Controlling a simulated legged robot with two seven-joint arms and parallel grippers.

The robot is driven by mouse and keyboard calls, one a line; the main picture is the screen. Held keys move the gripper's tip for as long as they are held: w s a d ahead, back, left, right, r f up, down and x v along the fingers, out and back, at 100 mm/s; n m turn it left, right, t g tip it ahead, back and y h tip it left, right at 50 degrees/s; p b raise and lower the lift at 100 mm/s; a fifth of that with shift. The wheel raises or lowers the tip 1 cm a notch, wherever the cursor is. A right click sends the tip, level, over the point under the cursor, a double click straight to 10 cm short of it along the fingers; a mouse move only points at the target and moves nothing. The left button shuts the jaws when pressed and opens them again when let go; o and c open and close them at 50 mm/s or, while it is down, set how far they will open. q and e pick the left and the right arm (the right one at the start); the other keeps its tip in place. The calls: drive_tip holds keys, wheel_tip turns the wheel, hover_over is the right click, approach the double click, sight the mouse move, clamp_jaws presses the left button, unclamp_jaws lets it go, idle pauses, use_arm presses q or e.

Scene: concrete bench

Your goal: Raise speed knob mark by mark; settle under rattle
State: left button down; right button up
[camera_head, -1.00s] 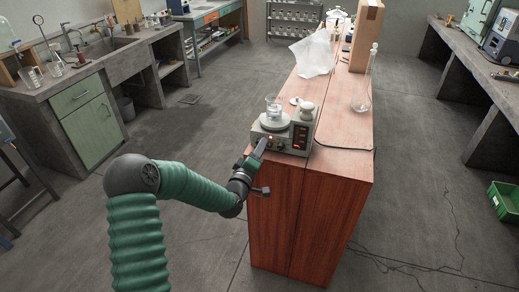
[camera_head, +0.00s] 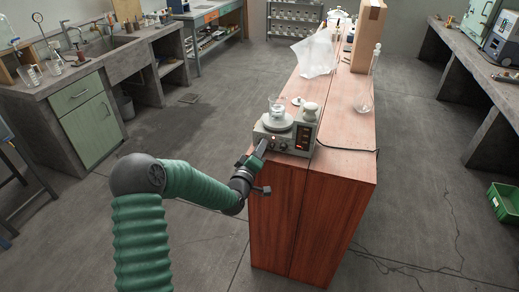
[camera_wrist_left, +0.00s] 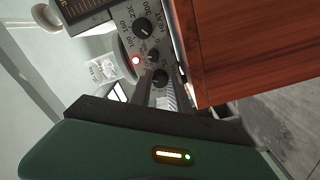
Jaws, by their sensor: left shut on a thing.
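The hotplate stirrer (camera_head: 271,138) stands at the near end of the reddish wooden bench top, with a lit red display (camera_head: 302,143) on its right. A small glass beaker (camera_head: 276,106) sits upright on its round plate. In the left wrist view the front panel shows the HEAT knob (camera_wrist_left: 142,28), a lit lamp (camera_wrist_left: 136,60), a small black knob (camera_wrist_left: 152,55) and a lower black knob (camera_wrist_left: 160,77). My left gripper (camera_head: 262,146) is at the panel, its fingers shut on the lower knob, which they partly hide. The knob's mark cannot be read. My right gripper is out of view.
Farther back are a clear plastic bag (camera_head: 315,55), a cardboard box (camera_head: 367,35) and a glass flask (camera_head: 366,100). A black cable (camera_head: 345,149) runs right from the stirrer. Open floor surrounds the bench.

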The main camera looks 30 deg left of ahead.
use_arm(q)
drive_tip(key=m+b, duration=0.1)
drive_tip(key=m, duration=0.2)
drive_tip(key=shift+f, duration=0.1)
drive_tip(key=shift+a+m, duration=0.1)
drive_tip(key=shift+m, duration=0.4)
drive_tip(key=c, duration=1.2)
unclamp_jaws()
drive_tip(key=shift+a, duration=0.1)
drive_tip(key=shift+c, duration=0.2)
